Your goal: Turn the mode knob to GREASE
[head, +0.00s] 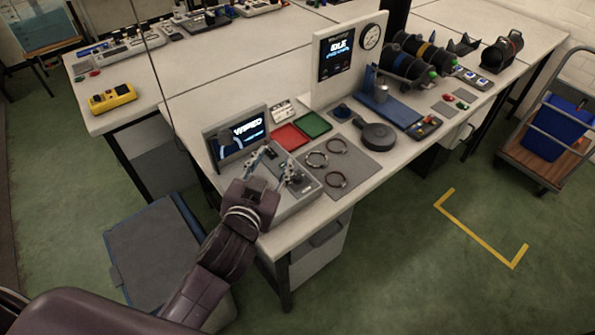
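A grey console (303,198) with a raised screen (245,133) sits at the near left corner of the long table. The screen shows large white letters that seem to read "WIPED". My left gripper (276,160) is over the console's top face, in front of the screen. Its two fingers stand apart, so it looks open, with nothing visible held. I cannot make out the mode knob or a GREASE label; the gripper covers much of the console face. I cannot tell whether the fingers touch the console. My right gripper is not in view.
A red tray (290,136) and a green tray (314,124) lie behind the console. A grey mat (361,163) with several metal rings is to its right, beside a dark round pan-like part (379,136). An upright panel (345,57) reads "IDLE". A yellow device (112,97) lies on the left table.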

